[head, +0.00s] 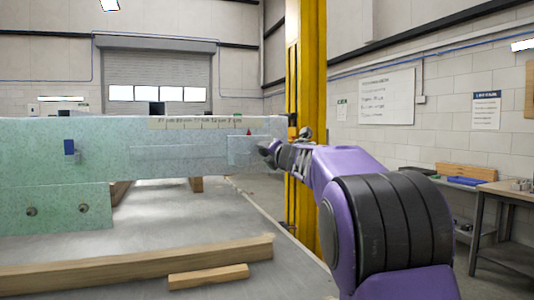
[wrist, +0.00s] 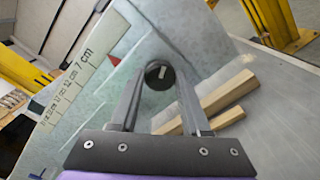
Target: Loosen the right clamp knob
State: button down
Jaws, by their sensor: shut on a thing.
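The right clamp knob (wrist: 160,74) is a dark round knob with a pale mark on its face. It sits between the two fingertips of my gripper (wrist: 160,68), which is shut on it. The beam face also fills much of the wrist view (wrist: 110,80). A printed cm scale (wrist: 70,90) runs along the beam edge, and a small red pointer (wrist: 36,106) shows beside it.
Wooden beams (head: 140,267) lie in front on the grey surface. A yellow column (head: 306,60) stands close behind my arm. A workbench (head: 510,190) with parts is at the right.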

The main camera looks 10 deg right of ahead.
jog(key=shift+c, duration=1.8)
grip_release()
